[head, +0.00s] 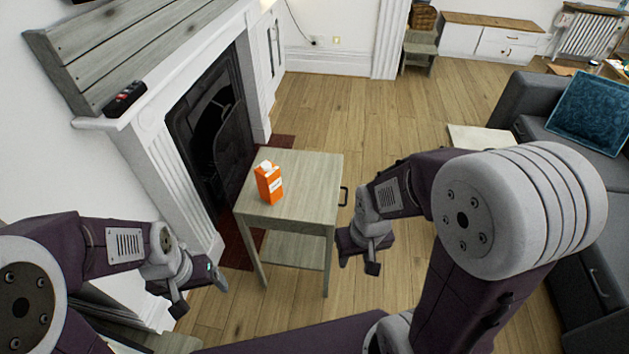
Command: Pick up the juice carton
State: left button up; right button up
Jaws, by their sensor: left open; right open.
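An orange juice carton (269,184) with a white top stands upright on a small grey-green wooden side table (310,178), near the table's left side. My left gripper (200,302) is open and empty, low to the left of the table and apart from the carton. My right gripper (357,260) is open and empty, to the right of the table, lower than its top. Neither gripper touches the carton.
A white fireplace (160,150) with a black firebox stands left of the table. A dark object (125,98) lies on its mantel. A grey sofa (530,100) is at right. Wooden floor (340,110) is clear behind the table.

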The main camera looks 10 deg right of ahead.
aim_at(269, 183)
jog(key=i+j+z, duration=0.3)
jog(key=i+j, duration=0.15)
jog(key=i+j+z, duration=0.35)
jog(key=j, duration=0.25)
jog(key=i+l+z, duration=0.1)
jog(key=i, duration=0.15)
